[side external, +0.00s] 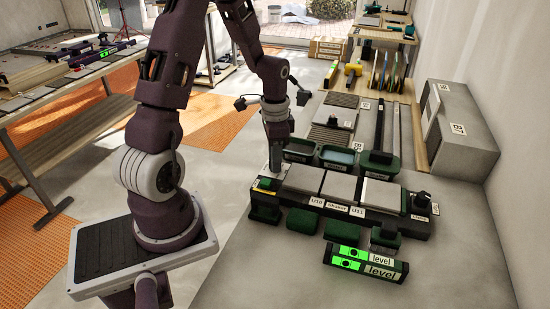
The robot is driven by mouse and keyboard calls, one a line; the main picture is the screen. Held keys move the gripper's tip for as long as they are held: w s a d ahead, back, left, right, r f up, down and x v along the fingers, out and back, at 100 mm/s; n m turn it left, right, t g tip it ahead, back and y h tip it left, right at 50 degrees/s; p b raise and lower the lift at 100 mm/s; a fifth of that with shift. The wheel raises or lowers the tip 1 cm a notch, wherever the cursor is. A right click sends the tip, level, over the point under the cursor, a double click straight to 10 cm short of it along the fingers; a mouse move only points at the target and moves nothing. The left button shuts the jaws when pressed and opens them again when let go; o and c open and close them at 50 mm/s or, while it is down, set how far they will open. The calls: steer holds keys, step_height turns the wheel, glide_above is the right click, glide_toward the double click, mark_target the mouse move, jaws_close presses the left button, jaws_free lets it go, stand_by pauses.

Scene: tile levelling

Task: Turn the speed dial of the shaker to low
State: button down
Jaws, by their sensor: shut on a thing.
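The shaker (340,210) is a long dark bench unit carrying grey tiles, with labels along its front edge. My gripper (277,172) points down at the shaker's left end, behind a small green and yellow part (265,184). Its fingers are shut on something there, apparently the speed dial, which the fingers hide. The dial's setting cannot be read. A black knob (422,197) stands on the shaker's right end, with a small label in front that is too blurred to read surely.
Two spirit levels with bright green ends (365,263) lie in front of the shaker. Green trays (337,157) stand behind it. A grey box (460,128) is at the back right. The bench front is mostly clear.

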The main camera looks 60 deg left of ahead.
steer(key=n, duration=0.7)
steer(key=shift+r, duration=0.1)
steer(key=n, duration=0.4)
steer(key=shift+n, duration=1.9)
steer(key=c, duration=1.1)
jaws_free()
